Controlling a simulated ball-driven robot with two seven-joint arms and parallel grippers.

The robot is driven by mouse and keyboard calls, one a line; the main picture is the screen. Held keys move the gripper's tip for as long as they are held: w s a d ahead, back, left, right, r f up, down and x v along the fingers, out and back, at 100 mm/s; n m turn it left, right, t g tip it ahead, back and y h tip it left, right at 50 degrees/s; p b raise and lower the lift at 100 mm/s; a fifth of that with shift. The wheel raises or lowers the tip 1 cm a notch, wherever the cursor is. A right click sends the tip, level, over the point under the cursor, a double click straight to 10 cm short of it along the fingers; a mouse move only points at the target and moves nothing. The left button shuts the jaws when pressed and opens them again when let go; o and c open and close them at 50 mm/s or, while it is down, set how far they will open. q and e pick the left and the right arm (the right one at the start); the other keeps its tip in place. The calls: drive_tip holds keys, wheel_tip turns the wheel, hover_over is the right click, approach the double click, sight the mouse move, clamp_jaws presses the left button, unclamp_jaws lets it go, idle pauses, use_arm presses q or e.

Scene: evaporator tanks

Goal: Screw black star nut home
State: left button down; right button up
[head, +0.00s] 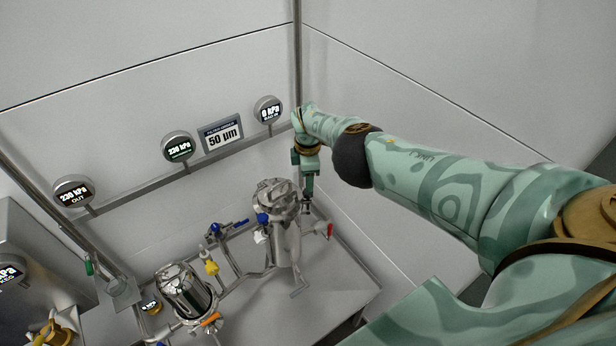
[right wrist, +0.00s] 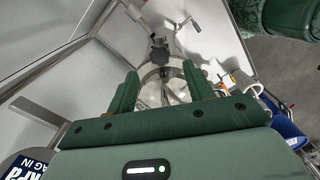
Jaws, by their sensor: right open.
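A dark knob-like part, likely the black star nut (right wrist: 159,50), shows in the right wrist view, just beyond my fingertips at the side of a shiny steel vessel (right wrist: 165,88). In the head view I cannot make the nut out. The vessel there (head: 286,244) is an upright steel housing with a clamped lid. My right gripper (head: 307,204) points down beside the vessel's upper right side. In the right wrist view its two green fingers (right wrist: 160,82) stand apart with nothing held between them. My left gripper is not in view.
A second steel vessel (head: 185,293) stands at the lower left, with pipes and yellow and blue valve handles between. A red-handled valve (head: 329,231) sits right of my gripper. Gauges and a "50 µm" sign (head: 220,133) line the wall rail. The bench front (head: 335,290) is clear.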

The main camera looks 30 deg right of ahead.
wheel_tip(320, 180, up, 11)
drive_tip(key=p, duration=0.9)
